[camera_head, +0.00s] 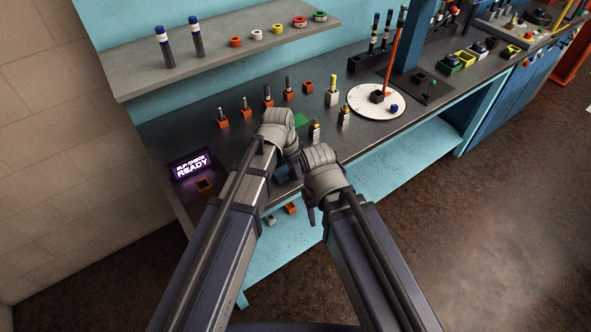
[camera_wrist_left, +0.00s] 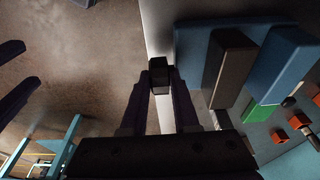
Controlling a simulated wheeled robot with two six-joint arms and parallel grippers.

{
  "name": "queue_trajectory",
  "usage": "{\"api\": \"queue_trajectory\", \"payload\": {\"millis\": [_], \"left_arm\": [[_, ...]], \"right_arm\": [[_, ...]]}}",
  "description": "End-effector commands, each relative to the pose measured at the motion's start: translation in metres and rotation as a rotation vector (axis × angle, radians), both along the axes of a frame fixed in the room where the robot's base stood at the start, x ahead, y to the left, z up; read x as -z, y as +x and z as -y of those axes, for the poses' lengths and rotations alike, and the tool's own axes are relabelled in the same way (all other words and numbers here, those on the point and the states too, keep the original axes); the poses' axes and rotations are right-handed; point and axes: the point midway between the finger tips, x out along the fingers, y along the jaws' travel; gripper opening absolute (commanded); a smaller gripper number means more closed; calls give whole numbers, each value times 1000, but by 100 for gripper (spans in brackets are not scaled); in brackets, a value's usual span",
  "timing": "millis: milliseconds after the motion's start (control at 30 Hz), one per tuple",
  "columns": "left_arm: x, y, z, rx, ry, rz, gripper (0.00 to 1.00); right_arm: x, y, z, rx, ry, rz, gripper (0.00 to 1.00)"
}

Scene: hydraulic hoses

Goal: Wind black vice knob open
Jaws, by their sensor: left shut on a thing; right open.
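The black vice knob (camera_wrist_left: 158,65) shows in the left wrist view as a small dark block between the fingertips of my left gripper (camera_wrist_left: 159,82). My left gripper is shut on the knob. The blue vice (camera_wrist_left: 285,72) with a dark grey jaw bar (camera_wrist_left: 229,66) lies just right of the knob in that view. In the head view the vice (camera_head: 284,173) is mostly hidden behind my left gripper, and the knob cannot be made out. My right gripper (camera_head: 312,214) is open and empty, lower and to the right, off the bench's front edge.
A green block (camera_head: 301,120) lies beside the vice. Several orange holders (camera_head: 223,124) stand behind on the dark bench. A lit sign (camera_head: 191,166) stands at left, and a white disc (camera_head: 376,101) with a post lies at right. A teal shelf (camera_head: 350,195) runs below.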

Motion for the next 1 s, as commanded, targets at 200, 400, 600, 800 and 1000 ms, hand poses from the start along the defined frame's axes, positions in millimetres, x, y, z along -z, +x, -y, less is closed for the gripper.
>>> {"api": "queue_trajectory", "payload": {"millis": [200, 400, 600, 800, 1000], "left_arm": [[6, -7, -5, -2, -130, 94, 0], [7, -8, -7, 0, -229, 166, 0], [7, -8, -7, 2, -294, 212, 0], [5, -7, -7, 3, -324, 234, 0], [4, -7, -7, 4, -331, 238, 0]], "right_arm": [[16, 0, 0, 0, 0, 0, 50], [28, 0, 0, 0, 0, 0, 50], [37, 0, 0, 0, 0, 0, 50], [40, 0, 0, 0, 0, 0, 50], [40, 0, 0, 0, 0, 0, 50]]}}
